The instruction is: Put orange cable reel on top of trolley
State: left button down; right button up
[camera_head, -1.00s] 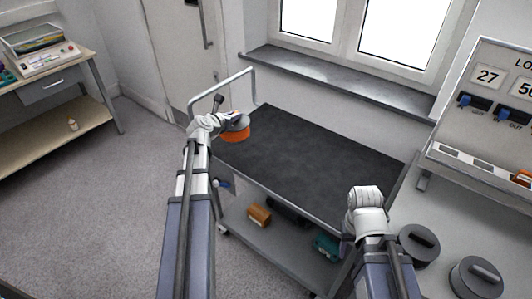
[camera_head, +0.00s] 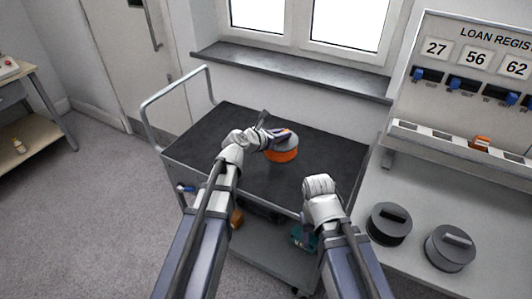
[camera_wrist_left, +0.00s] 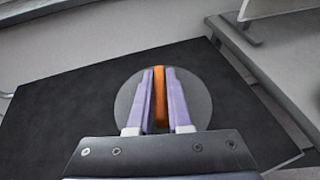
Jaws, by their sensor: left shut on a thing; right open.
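The orange cable reel (camera_head: 282,155) has a grey top and an orange side. My left gripper (camera_head: 272,138) is shut on it, over the black top of the trolley (camera_head: 225,125). In the left wrist view the two purple fingers (camera_wrist_left: 160,98) close on an orange bar across the reel's round grey top (camera_wrist_left: 197,98). I cannot tell whether the reel touches the trolley top or hangs just above it. My right gripper (camera_head: 306,222) is open at the trolley's near right side, its fingers mostly hidden behind its wrist.
Two dark round weights or reels (camera_head: 450,247) stand on the grey bench at the right. A loan register board (camera_head: 470,70) stands behind them. The trolley's lower shelf (camera_head: 255,255) holds an orange and a teal item. Much of the trolley top is clear.

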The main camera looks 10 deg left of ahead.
pick_arm(q)
jog(key=s+d+f+m+g+h, duration=0.1)
jog(key=s+d+m+h, duration=0.15)
jog(key=d, duration=0.65)
notch_tip(320, 180, down, 6)
jog(key=b, duration=0.7)
jog(key=shift+a+n+y, duration=0.15)
jog(key=shift+n+y, duration=0.3)
jog(key=shift+f, duration=0.25)
notch_tip(320, 180, down, 4)
jog(key=b, duration=0.3)
jog(key=shift+r+b, duration=0.25)
jog(key=shift+b, duration=0.05)
jog(key=shift+f, duration=0.15)
jog(key=c, duration=0.8)
grip_release()
jog(key=shift+s, duration=0.1)
jog(key=shift+c, duration=0.2)
